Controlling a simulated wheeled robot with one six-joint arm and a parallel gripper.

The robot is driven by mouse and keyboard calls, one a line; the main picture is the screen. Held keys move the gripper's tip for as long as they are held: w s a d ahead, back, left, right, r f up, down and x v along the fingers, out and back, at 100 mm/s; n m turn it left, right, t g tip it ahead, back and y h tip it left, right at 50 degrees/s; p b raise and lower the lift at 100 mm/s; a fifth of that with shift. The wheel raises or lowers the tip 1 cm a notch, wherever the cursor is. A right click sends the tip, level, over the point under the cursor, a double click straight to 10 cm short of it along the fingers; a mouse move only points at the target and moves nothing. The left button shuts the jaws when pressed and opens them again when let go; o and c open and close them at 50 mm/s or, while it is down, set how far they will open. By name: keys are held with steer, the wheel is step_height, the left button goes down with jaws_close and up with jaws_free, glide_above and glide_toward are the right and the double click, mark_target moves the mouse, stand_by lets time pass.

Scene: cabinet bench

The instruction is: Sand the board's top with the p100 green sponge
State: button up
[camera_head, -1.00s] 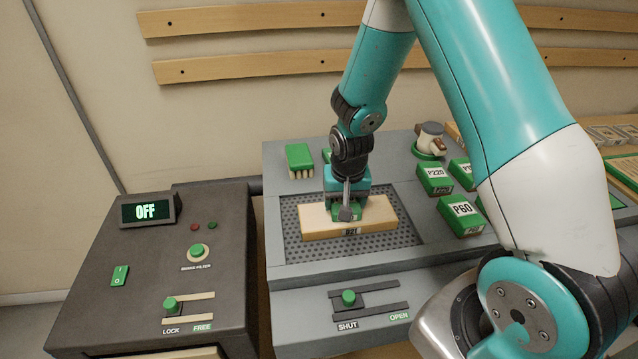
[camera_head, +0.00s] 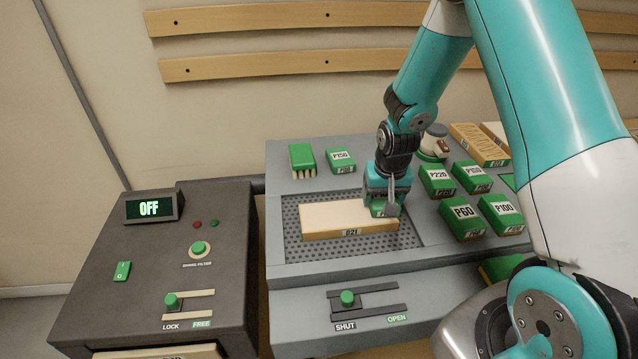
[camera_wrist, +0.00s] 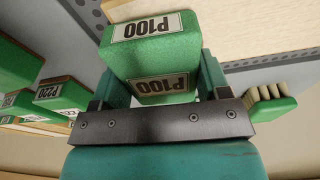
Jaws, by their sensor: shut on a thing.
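The board (camera_head: 325,219), pale wood marked 021 on its front edge, lies flat on the perforated grey plate (camera_head: 300,254). My gripper (camera_head: 383,208) is at the board's right end, shut on a green sponge. In the wrist view the held sponge (camera_wrist: 150,64) shows two P100 labels between the jaws, with the board (camera_wrist: 245,25) just beyond it. The sponge is at the board's top by the right end; the exact contact is hidden by my gripper. Another P100 sponge (camera_head: 500,213) stands among the blocks at the right.
Green blocks marked P60 (camera_head: 462,217), P220 (camera_head: 437,180) and P150 (camera_head: 341,159) stand on the bench. A green brush (camera_head: 302,158) sits behind the board. A slider (camera_head: 348,299) is at the SHUT side. The dark console (camera_head: 149,208) at left reads OFF.

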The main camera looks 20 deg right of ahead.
step_height(320, 180, up, 3)
steer(key=shift+a+f+p, duration=0.1)
steer(key=shift+p, duration=0.6)
steer(key=shift+r+p, duration=2.1)
steer(key=shift+r, duration=0.55)
steer(key=shift+f, duration=0.1)
